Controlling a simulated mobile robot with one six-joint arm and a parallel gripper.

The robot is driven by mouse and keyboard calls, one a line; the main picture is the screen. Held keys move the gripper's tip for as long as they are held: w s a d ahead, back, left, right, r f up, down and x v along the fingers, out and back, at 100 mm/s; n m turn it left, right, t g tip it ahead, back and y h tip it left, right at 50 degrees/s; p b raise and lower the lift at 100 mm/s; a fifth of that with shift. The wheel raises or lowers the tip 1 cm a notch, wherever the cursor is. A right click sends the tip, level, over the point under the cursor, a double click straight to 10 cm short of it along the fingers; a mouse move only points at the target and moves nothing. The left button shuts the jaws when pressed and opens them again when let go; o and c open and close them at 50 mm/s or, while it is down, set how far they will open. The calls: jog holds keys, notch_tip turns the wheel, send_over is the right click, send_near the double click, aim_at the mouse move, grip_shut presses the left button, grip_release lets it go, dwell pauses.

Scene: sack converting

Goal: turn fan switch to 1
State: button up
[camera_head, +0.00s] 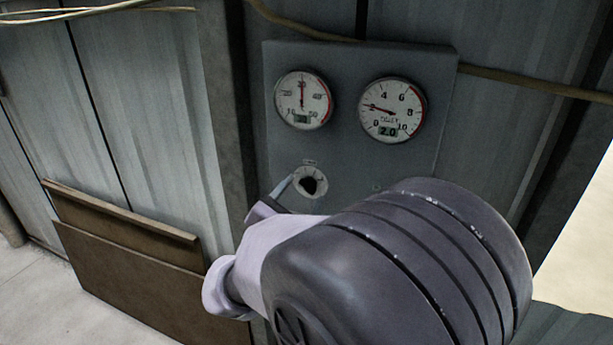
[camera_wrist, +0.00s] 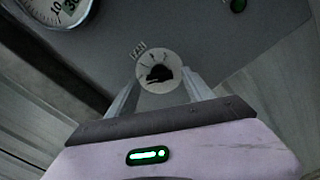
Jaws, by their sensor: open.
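The fan switch (camera_head: 311,182) is a black knob on a pale round dial, low on a grey panel (camera_head: 345,160). In the wrist view the fan switch (camera_wrist: 160,74) sits beyond and between my fingertips, with a small "FAN" label (camera_wrist: 138,50) beside it. The dial markings are too small to read, so I cannot tell the knob's setting. My gripper (camera_wrist: 158,92) is open, its two fingers pointing at the dial from either side. In the head view my gripper (camera_head: 284,190) is at the dial's lower left, partly hidden by my arm. I cannot tell whether the fingers touch the dial.
Two round gauges, a left one (camera_head: 303,100) and a right one (camera_head: 393,110), are above the switch. Brown boards (camera_head: 120,250) lean at the lower left. A cable (camera_head: 520,79) runs across the wall.

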jog(key=shift+w+d, duration=0.15)
jog(key=shift+w, duration=0.2)
grip_shut()
